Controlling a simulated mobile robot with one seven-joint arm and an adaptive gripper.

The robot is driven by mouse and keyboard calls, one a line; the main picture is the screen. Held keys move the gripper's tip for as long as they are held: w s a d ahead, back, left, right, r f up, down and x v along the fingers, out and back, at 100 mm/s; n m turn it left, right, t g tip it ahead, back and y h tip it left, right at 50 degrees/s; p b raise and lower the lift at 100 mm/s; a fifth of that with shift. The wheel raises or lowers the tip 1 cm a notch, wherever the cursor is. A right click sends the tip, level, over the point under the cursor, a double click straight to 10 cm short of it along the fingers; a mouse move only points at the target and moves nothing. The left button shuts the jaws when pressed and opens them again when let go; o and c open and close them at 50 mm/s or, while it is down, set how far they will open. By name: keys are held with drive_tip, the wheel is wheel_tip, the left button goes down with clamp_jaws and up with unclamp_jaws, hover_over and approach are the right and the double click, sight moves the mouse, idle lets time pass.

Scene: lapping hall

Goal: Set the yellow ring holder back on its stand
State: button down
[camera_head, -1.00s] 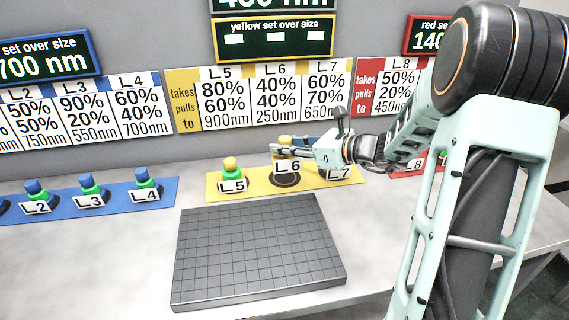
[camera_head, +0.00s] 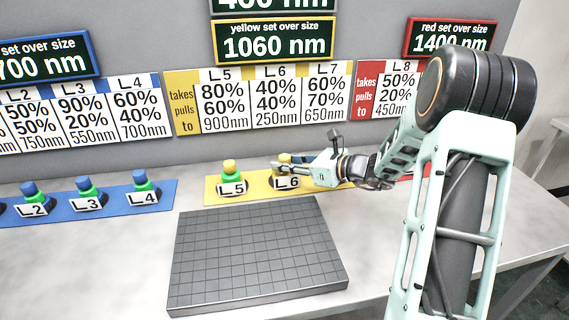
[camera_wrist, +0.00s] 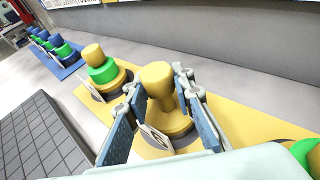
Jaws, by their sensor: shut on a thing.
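The yellow ring holder labelled L6 (camera_head: 286,182) is at the middle place of the yellow stand strip (camera_head: 212,190). In the wrist view this holder (camera_wrist: 159,78) is upright, with a yellow knob and a wide yellow base. My gripper (camera_head: 279,168) is shut on it, and in the wrist view one blue-padded finger of the gripper (camera_wrist: 160,88) stands on each side of it. The base looks down at the strip, but the fingers and label hide part of its underside. I cannot tell whether it is fully seated.
Holder L5 (camera_head: 230,178), with a green band, stands left of L6. Another green-banded holder (camera_wrist: 305,155) shows at the right in the wrist view. Blue holders stand on a blue strip (camera_head: 110,199). A dark gridded plate (camera_head: 258,255) lies in front. The yellow sign (camera_head: 275,42) reads 1060 nm.

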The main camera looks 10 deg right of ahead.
drive_tip(key=c, duration=1.7)
unclamp_jaws()
drive_tip(key=shift+f, duration=0.1)
drive_tip(key=shift+o, duration=0.2)
drive_tip(key=shift+r, duration=0.3)
drive_tip(key=p+v, duration=0.2)
drive_tip(key=v, duration=1)
